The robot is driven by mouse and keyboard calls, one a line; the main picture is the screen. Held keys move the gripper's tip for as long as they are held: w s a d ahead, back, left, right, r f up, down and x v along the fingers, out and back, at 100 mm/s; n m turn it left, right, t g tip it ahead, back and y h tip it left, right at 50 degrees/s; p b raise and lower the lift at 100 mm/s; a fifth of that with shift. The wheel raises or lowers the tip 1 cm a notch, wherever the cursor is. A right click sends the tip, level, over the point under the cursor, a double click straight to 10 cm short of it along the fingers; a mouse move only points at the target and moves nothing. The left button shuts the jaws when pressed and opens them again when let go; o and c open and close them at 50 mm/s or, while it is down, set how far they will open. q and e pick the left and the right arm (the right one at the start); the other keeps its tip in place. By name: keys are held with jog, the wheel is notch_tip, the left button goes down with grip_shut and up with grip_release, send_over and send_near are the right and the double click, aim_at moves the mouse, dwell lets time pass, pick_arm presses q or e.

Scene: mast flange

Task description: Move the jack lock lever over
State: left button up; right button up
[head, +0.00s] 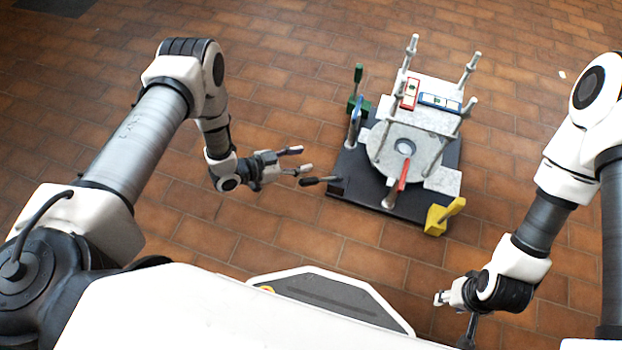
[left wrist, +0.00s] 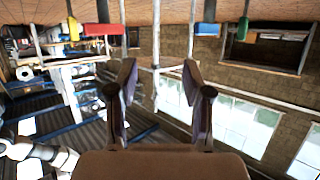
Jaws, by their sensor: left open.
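A dark base plate (head: 352,182) on the floor carries a grey fixture (head: 384,155) with upright posts. Levers sit around it: a green one (head: 357,88), a blue one (head: 355,124), a red one (head: 403,176), a yellow one (head: 446,214) and a black-handled one (head: 320,181) at the left edge. I cannot tell which is the jack lock lever. My left gripper (head: 297,160) is open and empty, left of the plate and a little above the black handle in the picture. Its two fingers (left wrist: 160,88) stand apart in the left wrist view. My right gripper (head: 455,312) is low, below the yellow lever in the picture; its fingers are unclear.
A red level (head: 410,93) and a blue-framed level (head: 440,103) lie on the fixture's upper plate. Posts (head: 411,52) rise around it. The brick floor (head: 270,228) left of and before the plate is clear. The left wrist view is upside down and cluttered with background.

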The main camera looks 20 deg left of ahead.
pick_arm(q)
jog(key=b, duration=0.4)
send_near(315, 179)
jog(key=shift+w+d+f+n, duration=0.15)
jog(key=shift+w+d, duration=0.2)
jog(key=shift+w, duration=0.25)
jog(key=shift+w+d+f+n, duration=0.15)
jog(key=shift+w+d, duration=0.2)
jog(key=shift+w, duration=0.25)
jog(key=shift+s+f, duration=0.2)
jog(key=shift+s, duration=0.05)
jog(key=b+x, duration=0.3)
jog(key=x, duration=0.4)
jog(key=shift+w+d+f, duration=0.1)
jog(key=shift+d+f, duration=0.1)
jog(key=shift+d, duration=0.1)
pick_arm(e)
notch_tip(315, 179, down, 11)
pick_arm(q)
jog(key=shift+r, duration=0.1)
grip_shut()
pick_arm(e)
jog(key=shift+r, duration=0.15)
